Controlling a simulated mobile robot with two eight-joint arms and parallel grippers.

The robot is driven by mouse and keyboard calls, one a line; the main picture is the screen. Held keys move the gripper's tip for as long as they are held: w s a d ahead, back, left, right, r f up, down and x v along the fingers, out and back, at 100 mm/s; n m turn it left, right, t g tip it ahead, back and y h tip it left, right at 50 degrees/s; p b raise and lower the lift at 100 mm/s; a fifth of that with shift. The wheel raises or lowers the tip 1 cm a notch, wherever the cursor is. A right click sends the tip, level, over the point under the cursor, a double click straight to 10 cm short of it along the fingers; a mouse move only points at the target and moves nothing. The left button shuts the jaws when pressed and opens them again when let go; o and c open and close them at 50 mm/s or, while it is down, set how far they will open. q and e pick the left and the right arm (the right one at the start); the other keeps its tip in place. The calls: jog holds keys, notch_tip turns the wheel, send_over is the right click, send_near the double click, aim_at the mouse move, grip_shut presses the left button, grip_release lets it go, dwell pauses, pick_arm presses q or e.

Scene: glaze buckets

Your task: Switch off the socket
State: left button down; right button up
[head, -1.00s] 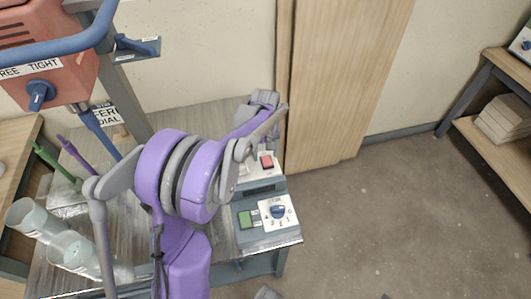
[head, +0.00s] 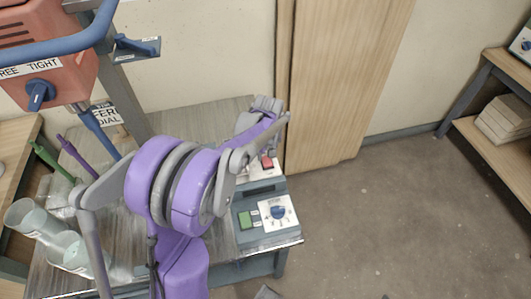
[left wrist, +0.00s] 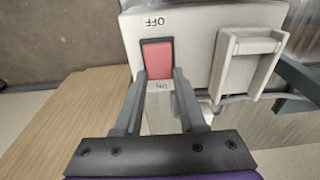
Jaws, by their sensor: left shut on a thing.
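The socket is a white box, seen close in the left wrist view (left wrist: 200,42) and partly behind my arm in the head view (head: 257,174). Its red rocker switch (left wrist: 157,58) sits between an OFF label at the far end and an ON label at the near end; it also shows in the head view (head: 267,163). My left gripper (left wrist: 159,76) is shut on the switch, one finger on each side near its ON end. I cannot tell which way the rocker is tilted. My left arm hides the gripper's fingers in the head view. My right gripper is not in view.
A grey control box with a green button and a dial (head: 278,213) stands in front of the socket. Clear cups (head: 28,220) stand at the table's left. A wooden panel (head: 340,80) rises behind. A red machine (head: 40,50) is at upper left.

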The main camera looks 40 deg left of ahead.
pick_arm(q)
jog(key=shift+s+d+r+t+y+b, duration=0.1)
jog(key=shift+s+d+t+y+b, duration=0.1)
jog(key=shift+t+y, duration=0.3)
jog(key=shift+s+d+t+y+b, duration=0.15)
jog(key=shift+t+y, duration=0.25)
jog(key=shift+y, duration=0.2)
jog(key=shift+w, duration=0.1)
jog(key=shift+a, duration=0.1)
jog(key=shift+c, duration=2.4)
grip_release()
jog(key=shift+r, duration=0.1)
jog(key=p+v, duration=0.1)
jog(key=v, duration=0.9)
jog(key=shift+r+p, duration=0.3)
